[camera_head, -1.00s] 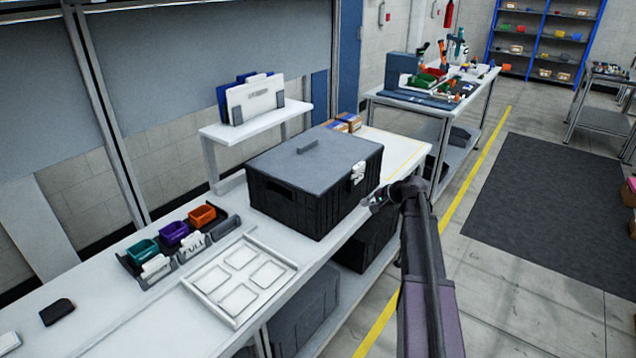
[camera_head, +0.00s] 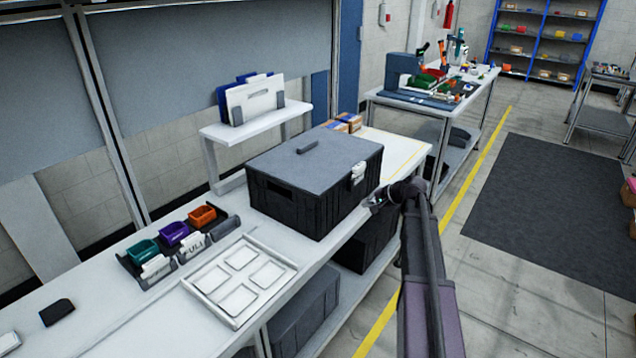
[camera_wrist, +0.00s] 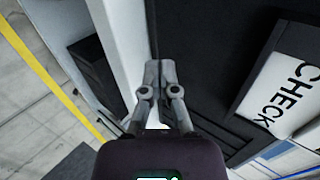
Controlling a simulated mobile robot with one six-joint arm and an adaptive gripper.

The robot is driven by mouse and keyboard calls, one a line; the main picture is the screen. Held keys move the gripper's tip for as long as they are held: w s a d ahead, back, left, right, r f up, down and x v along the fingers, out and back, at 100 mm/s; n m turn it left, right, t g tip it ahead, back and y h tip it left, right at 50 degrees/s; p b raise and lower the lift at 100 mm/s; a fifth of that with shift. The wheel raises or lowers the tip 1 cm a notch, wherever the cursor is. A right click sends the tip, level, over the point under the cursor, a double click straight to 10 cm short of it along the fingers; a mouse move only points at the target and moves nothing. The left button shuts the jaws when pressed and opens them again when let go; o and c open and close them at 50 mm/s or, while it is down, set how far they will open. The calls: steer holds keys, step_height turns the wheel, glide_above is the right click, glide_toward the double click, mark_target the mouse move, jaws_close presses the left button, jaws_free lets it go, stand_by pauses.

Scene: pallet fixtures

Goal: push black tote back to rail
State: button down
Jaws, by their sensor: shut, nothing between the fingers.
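The black tote (camera_head: 290,205), with a grey lid (camera_head: 325,155) and a white label (camera_head: 358,173) on its front, stands upright on the white bench. My gripper (camera_head: 370,203) is beside the lower right part of that front face, at the bench's front edge. In the wrist view, my gripper's closed fingertips (camera_wrist: 158,72) lie beside the tote's dark wall (camera_wrist: 205,60), with a label reading CHECK (camera_wrist: 285,95) to the right. I cannot tell whether the fingers touch the wall. I cannot make out a rail behind the tote.
A white tray (camera_head: 205,280) and small coloured bins (camera_head: 173,234) stand left of the tote. A raised white shelf (camera_head: 245,128) with upright panels is behind it. Small boxes (camera_head: 349,120) sit behind its far right side. More dark totes (camera_head: 305,310) are under the bench.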

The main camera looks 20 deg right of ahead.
steer(key=shift+w+a, duration=0.1)
steer(key=shift+w, duration=0.05)
steer(key=shift+w+a, duration=1.7)
steer(key=shift+w, duration=0.45)
steer(key=shift+w+a, duration=1.7)
steer(key=shift+w, duration=0.5)
steer(key=shift+w+a, duration=1.7)
steer(key=shift+w, duration=0.45)
steer(key=shift+s+d, duration=0.95)
steer(key=shift+s, duration=0.25)
steer(key=shift+s+d, duration=0.95)
steer(key=shift+s, duration=0.25)
